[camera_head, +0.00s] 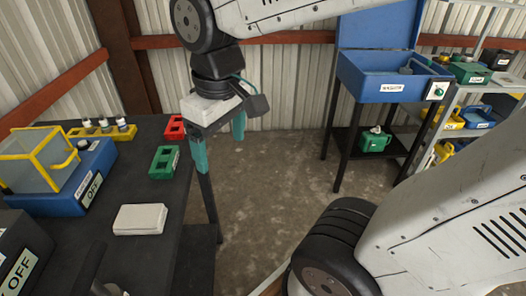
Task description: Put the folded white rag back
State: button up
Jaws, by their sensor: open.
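The folded white rag (140,219) looks like a flat, pale rectangular block. It lies on the dark bench (150,262) in the left part of the head view. My gripper (219,155) has two teal fingers spread apart, with nothing between them. It hangs near the bench's right edge, to the upper right of the rag and clear of it. The rag is in full view.
Green (164,162) and red (175,127) holders sit on the bench. A blue machine with a yellow-framed guard (45,160) stands at left. A blue washer (393,88) and a loaded shelf (470,100) stand at right. Open floor (280,180) lies between.

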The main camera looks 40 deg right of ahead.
jog(key=s+d+m, duration=0.3)
jog(key=s+d, duration=0.1)
jog(key=s, duration=0.3)
jog(key=shift+f, duration=0.25)
dwell(0.7)
